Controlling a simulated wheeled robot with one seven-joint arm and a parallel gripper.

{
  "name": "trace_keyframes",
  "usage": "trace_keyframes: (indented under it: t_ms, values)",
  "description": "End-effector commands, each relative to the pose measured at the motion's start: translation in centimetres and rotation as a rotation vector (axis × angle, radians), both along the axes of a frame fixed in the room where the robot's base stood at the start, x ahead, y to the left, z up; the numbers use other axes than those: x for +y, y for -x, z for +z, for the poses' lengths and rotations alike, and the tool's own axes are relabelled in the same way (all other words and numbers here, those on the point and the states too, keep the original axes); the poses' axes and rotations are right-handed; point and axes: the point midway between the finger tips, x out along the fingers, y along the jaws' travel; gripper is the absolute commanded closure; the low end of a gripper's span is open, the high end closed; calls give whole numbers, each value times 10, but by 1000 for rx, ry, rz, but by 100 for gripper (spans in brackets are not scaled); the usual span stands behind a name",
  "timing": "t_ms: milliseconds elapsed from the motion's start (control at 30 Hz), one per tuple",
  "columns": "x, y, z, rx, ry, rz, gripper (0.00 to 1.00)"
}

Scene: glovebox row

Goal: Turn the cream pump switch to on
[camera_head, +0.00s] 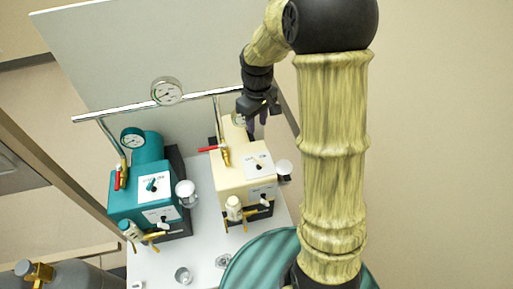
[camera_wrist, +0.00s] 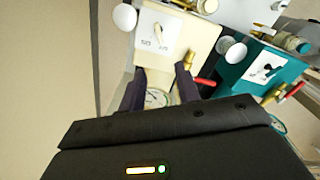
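The cream pump (camera_head: 230,182) stands on the bench, to the right of a teal pump. Its switch (camera_head: 261,163) sits on a white plate on top; its exact position is too small to read. In the wrist view the cream pump (camera_wrist: 190,45) is upside down, with the switch (camera_wrist: 157,28) on its labelled plate beyond my fingertips. My gripper (camera_head: 259,118) is above the rear of the cream pump, near the gauge. In the wrist view my gripper (camera_wrist: 161,72) has its two fingers apart, with nothing held between them. A gauge shows behind the fingers.
The teal pump (camera_head: 140,205) stands at left with its own switch. A metal rail (camera_head: 140,108) with a gauge (camera_head: 167,91) runs behind both pumps. Red-handled valves stand beside them. A small cup (camera_head: 183,275) is on the bench front. A grey cylinder (camera_head: 70,277) stands lower left.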

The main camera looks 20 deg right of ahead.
Motion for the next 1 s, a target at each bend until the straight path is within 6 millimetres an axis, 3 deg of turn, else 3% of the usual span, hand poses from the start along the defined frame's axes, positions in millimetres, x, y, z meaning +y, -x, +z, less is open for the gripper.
trace_keyframes:
  t_ms: [533, 1000]
  values:
    - [2, -4, -8, 9, 0, 18, 67]
    - [2, -3, -82, 11, -1, 19, 67]
